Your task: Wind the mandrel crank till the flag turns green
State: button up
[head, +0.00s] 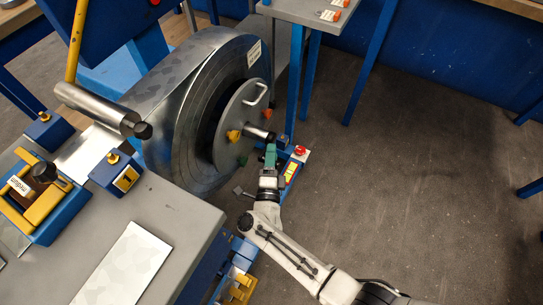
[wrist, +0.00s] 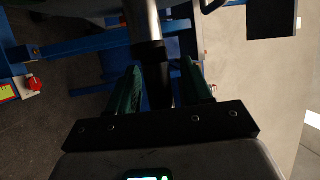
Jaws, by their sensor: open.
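A large coil of grey sheet metal (head: 190,80) has a round grey plate (head: 228,130) on its face, with a pale handle (head: 256,94) and coloured knobs. A silver bar with a dark end (head: 258,134) sticks out from the plate; I cannot tell whether it is the crank grip. My gripper (head: 270,154), with green fingers, is open close to the bar's dark end. In the wrist view the open fingers (wrist: 161,88) stand either side of a bar, silver above and black below (wrist: 148,48). Contact cannot be told. I cannot make out the flag for sure.
A blue stand with a red button (head: 300,150) is right beside my gripper. A grey bench (head: 165,205) with yellow and blue fixtures is at the left. A small grey table (head: 305,10) stands behind. The dark floor at right is clear.

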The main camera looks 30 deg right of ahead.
jog(key=shift+c, duration=0.2)
grip_shut()
jog(key=shift+r, duration=0.1)
jog(key=shift+w, duration=0.1)
